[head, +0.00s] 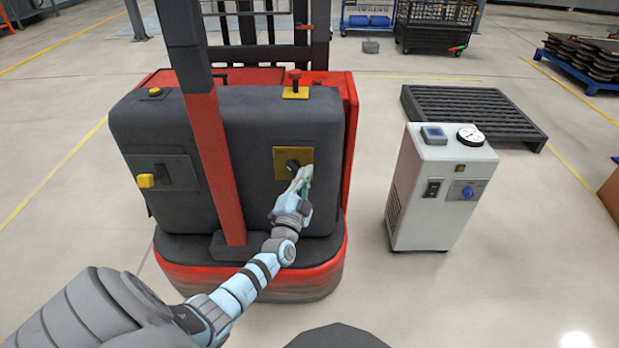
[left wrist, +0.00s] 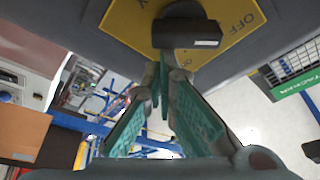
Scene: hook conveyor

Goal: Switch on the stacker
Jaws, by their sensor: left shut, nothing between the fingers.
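The stacker (head: 240,125) is a red and dark grey machine with a mast, standing in front of me. A yellow plate (head: 281,154) with a black rotary switch (head: 292,165) is on its facing panel. In the left wrist view the plate (left wrist: 130,22) bears the lettering OFF, and the black knob (left wrist: 187,36) is at the top centre. My left gripper (head: 302,178) is shut and empty, its fingertips (left wrist: 164,68) right at the knob's lower edge. I cannot tell whether they touch it. My right gripper is not in view.
A red mushroom button (head: 295,77) on a yellow base tops the stacker. A yellow knob (head: 146,181) sits on its left panel. A white cabinet (head: 441,190) with a gauge stands to the right, with a dark pallet (head: 472,113) behind. Floor between stacker and cabinet is clear.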

